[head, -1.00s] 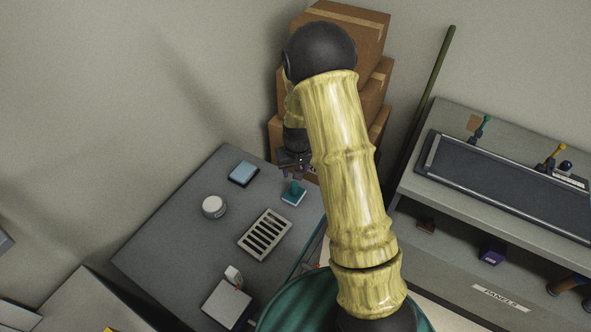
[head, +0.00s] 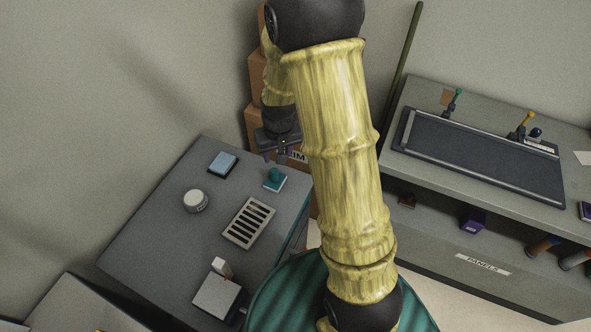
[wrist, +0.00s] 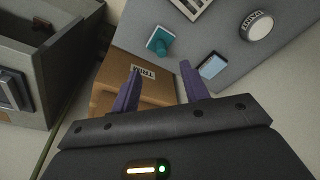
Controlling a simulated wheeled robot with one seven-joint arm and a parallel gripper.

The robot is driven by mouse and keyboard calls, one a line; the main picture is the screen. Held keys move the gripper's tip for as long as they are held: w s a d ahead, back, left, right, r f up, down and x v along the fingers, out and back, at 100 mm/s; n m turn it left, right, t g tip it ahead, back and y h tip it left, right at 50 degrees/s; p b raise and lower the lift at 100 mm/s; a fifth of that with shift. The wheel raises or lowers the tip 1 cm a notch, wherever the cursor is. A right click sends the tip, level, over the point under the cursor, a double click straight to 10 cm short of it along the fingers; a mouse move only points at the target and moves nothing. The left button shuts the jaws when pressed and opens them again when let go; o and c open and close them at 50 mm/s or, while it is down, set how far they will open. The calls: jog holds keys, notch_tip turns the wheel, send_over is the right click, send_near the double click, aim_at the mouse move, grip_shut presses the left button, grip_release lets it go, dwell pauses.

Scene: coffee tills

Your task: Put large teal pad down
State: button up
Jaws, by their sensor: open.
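The large teal pad (head: 275,180) stands at the far right corner of the grey table, as a teal knob-like handle on a flat base with a pale edge. It also shows in the wrist view (wrist: 160,42), upright on the table near its edge. My gripper (head: 275,157) is open and empty, apart from the pad. In the wrist view its two purple fingers (wrist: 160,72) have nothing between them, and the pad lies beyond their tips. My arm hides part of the table's right side in the head view.
On the grey table (head: 150,245) are a light blue block (head: 223,163), a round white tin (head: 195,201), a slotted tray (head: 249,223) and a white box-like item (head: 217,296). Cardboard boxes (wrist: 120,85) stand beyond the table. A shelf unit (head: 470,200) stands right.

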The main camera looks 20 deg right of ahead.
jog(key=s+r, duration=0.9)
jog(key=s, duration=0.5)
jog(key=shift+s+d+t, duration=0.15)
jog(key=shift+s+t, duration=0.05)
jog(key=shift+t, duration=0.1)
jog(key=shift+r, duration=0.1)
dwell(0.9)
jog(key=shift+w, duration=0.1)
jog(key=shift+c, duration=1)
